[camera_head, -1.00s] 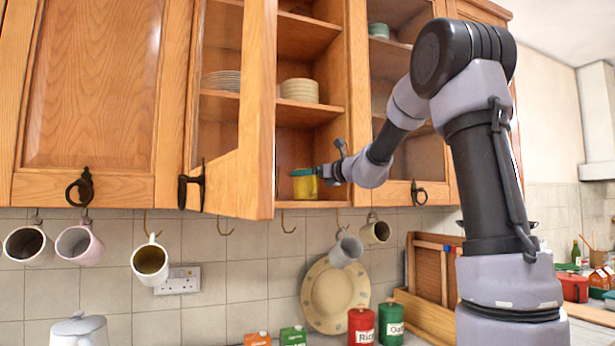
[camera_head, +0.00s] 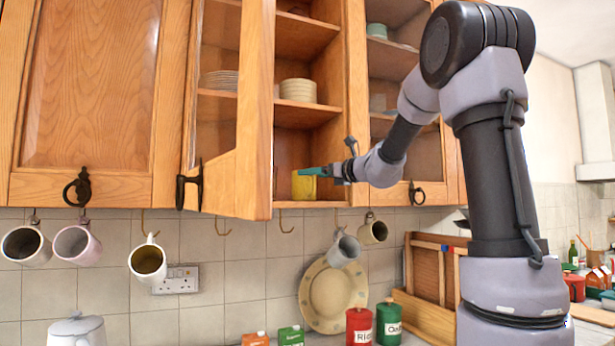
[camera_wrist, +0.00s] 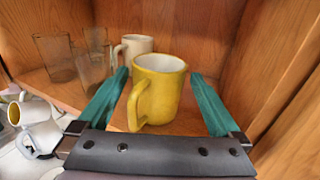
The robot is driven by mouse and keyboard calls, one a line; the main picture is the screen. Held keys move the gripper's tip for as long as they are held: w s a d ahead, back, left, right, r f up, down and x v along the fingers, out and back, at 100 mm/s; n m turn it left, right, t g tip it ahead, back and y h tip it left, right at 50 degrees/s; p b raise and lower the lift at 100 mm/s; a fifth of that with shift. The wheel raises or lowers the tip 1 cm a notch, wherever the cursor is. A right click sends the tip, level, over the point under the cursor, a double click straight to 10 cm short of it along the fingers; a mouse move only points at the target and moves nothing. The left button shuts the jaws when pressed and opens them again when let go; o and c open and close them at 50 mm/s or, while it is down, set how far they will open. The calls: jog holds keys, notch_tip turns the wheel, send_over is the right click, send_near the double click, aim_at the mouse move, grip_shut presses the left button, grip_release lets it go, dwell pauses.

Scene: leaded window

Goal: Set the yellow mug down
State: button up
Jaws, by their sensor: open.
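The yellow mug (camera_head: 304,186) stands upright on the bottom shelf of the open cupboard. In the wrist view the yellow mug (camera_wrist: 163,90) shows its white inside, with its handle towards the left. My gripper (camera_head: 312,172) reaches in from the right at the cupboard opening. In the wrist view my gripper (camera_wrist: 165,78) is open, with one teal finger on each side of the mug and a gap at the right. The left finger is close to the handle; I cannot tell if it touches.
A white mug (camera_wrist: 133,47) and clear glasses (camera_wrist: 56,57) stand further left on the same shelf. The open cupboard door (camera_head: 247,150) stands out to the left. A stack of plates (camera_head: 298,90) is on the shelf above. Mugs hang on hooks below the cupboards.

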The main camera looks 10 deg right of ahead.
jog(key=v, duration=0.7)
jog(key=s+a+f+n+g+h, duration=0.1)
jog(key=s+a+f+n+g, duration=0.25)
jog(key=s+n, duration=0.35)
jog(key=s+a+f+n+g, duration=0.35)
jog(key=s+f+n, duration=0.2)
jog(key=s, duration=0.35)
jog(key=s+d+f+n+h, duration=0.3)
jog(key=s+f+n, duration=0.1)
jog(key=s+n, duration=0.2)
jog(key=s+d+f+n+h, duration=0.3)
jog(key=s+f+n+h, duration=0.1)
jog(key=s+f+n, duration=0.1)
jog(key=shift+s+d+f+n+g, duration=0.15)
jog(key=shift+s+f+n+g, duration=0.25)
jog(key=shift+s+n, duration=0.55)
jog(key=shift+s, duration=0.1)
